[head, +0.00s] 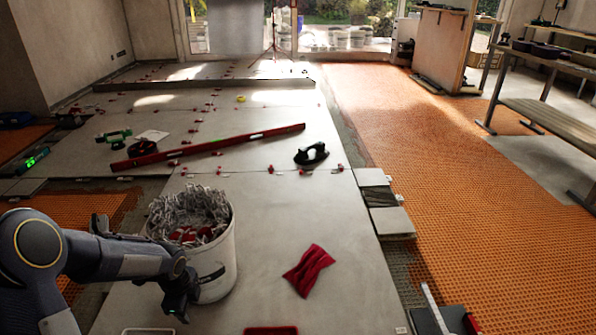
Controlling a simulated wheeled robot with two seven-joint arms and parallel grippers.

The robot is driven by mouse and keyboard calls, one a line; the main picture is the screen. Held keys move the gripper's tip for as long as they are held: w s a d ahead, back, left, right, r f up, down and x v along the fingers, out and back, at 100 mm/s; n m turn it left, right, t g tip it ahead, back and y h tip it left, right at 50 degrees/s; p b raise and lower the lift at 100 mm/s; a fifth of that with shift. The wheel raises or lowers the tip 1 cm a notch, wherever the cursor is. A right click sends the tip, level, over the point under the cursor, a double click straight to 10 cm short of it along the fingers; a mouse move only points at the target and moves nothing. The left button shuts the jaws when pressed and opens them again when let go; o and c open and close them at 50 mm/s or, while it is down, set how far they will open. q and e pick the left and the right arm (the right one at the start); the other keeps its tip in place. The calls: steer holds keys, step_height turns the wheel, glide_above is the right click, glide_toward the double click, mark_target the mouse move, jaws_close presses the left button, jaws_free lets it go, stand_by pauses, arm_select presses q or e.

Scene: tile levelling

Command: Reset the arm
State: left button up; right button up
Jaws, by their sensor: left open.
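My left arm comes in from the lower left. Its gripper (178,306) points down beside the front left of a white bucket (219,266), and its jaws are open with nothing seen between them. I cannot tell whether the gripper touches the bucket. The bucket stands upright on the grey tiles and is filled with pale clips or strips and some red pieces. My right gripper is not in view.
A red level (215,147) lies across the tiles behind the bucket. A black suction handle (311,154) and a red cloth (308,270) lie to the right. Orange matting (450,180) covers the right floor. A bench (555,122) stands far right.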

arm_select(q)
steer(key=s+d+r+n+t+h, duration=0.1)
steer(key=s+r+n, duration=0.45)
steer(key=r, duration=0.35)
steer(key=s+d+r+n+t, duration=0.1)
steer(key=s+r+n, duration=0.45)
steer(key=r, duration=0.25)
steer(key=s+d+r+n+t+h, duration=0.1)
steer(key=s+d+r+n+h, duration=0.15)
steer(key=s+n, duration=0.35)
steer(key=s+d+r+n+t+h, duration=0.1)
steer(key=s+d+r+n, duration=0.15)
steer(key=s, duration=0.55)
step_height(320, 180, up, 38)
steer(key=p, duration=3.8)
steer(key=shift+d+f+n+p, duration=0.2)
steer(key=shift+d+n+p, duration=0.15)
steer(key=shift+d, duration=0.1)
steer(key=shift+y, duration=0.25)
